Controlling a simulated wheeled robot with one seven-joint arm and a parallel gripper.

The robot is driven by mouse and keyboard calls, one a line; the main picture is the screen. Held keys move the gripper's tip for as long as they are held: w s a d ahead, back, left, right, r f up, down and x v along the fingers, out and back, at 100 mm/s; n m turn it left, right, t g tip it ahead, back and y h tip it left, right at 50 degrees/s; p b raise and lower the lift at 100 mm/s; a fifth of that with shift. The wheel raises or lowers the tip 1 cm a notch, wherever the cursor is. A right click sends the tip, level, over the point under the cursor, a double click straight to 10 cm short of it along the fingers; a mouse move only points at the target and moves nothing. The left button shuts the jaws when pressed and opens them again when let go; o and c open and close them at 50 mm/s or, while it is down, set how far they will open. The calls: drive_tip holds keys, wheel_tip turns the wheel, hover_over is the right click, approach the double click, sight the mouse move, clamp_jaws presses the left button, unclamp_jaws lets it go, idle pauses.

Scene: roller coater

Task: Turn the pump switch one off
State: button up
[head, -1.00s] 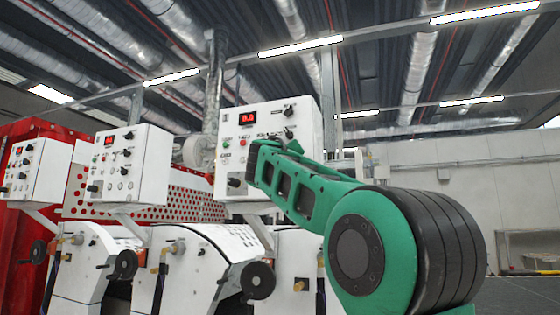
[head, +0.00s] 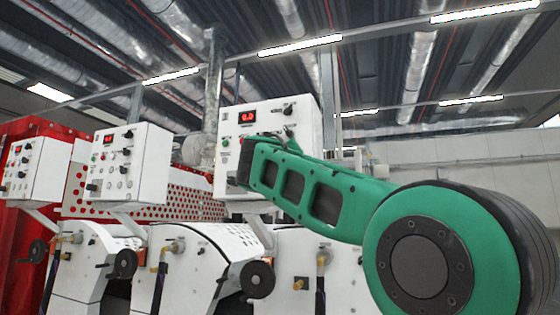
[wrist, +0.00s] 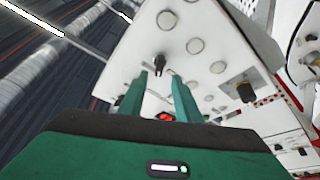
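A white control box (head: 270,112) stands close in front of me in the head view, with a red display and black rotary switches (head: 288,109). Its labels are too small to read, so I cannot tell which is pump switch one. In the wrist view, the panel (wrist: 140,50) is tilted, and a black switch knob (wrist: 160,62) sits just beyond and between my fingertips. My gripper (wrist: 158,74) is open, its two green fingers apart, with no clear contact with the knob.
A second black knob (wrist: 246,91) and several round white buttons (wrist: 195,46) share the panel in the wrist view. Similar control boxes (head: 128,160) stand to the left. Below are white machine housings with a black handwheel (head: 257,279).

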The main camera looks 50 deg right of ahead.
drive_tip(key=v, duration=0.5)
drive_tip(key=shift+a+f, duration=0.1)
drive_tip(key=shift+a, duration=0.05)
idle(0.3)
